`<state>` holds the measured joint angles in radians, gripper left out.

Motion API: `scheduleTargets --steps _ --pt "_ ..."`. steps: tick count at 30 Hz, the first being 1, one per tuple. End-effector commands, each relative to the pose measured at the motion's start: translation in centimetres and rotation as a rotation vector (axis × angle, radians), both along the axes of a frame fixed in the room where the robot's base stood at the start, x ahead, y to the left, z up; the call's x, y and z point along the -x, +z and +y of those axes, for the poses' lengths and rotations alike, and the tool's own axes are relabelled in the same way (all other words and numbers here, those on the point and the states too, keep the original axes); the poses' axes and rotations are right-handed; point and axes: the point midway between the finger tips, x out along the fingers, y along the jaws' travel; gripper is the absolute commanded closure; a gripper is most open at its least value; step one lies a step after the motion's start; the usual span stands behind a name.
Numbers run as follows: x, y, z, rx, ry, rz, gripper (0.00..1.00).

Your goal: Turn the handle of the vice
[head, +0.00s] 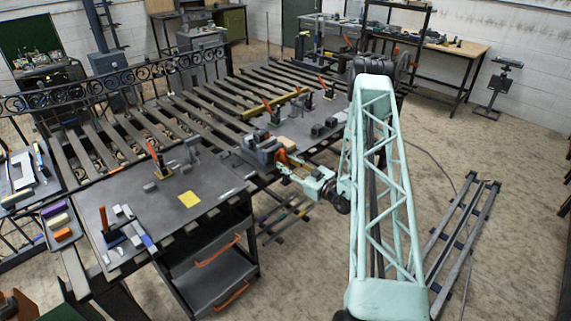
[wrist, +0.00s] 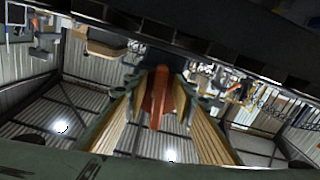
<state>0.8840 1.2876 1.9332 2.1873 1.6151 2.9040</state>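The vice (head: 264,147) is a grey block with a brownish front part, at the edge of the right-hand steel plate in the head view. My gripper (head: 286,163) is close up against its front, coming in from the right. In the wrist view my gripper (wrist: 160,92) shows two fingers with yellowish inner faces, standing apart. An orange-red bar (wrist: 160,98), which looks like part of the vice handle, lies between them. Gaps show beside its near end; contact at the fingertips is unclear. The rest of the handle is hidden in the head view.
A steel plate with clamps and a yellow note (head: 189,199) lies to the left. A slatted frame (head: 170,115) stretches behind. Metal rails (head: 465,235) lie on the floor at right, with open floor beyond.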

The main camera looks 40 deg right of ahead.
Motion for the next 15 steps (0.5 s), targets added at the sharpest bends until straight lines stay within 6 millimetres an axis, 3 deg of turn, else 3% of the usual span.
scheduleTargets --steps 15 --pt "1.4 0.1 -0.2 0.001 0.0 0.0 0.76"
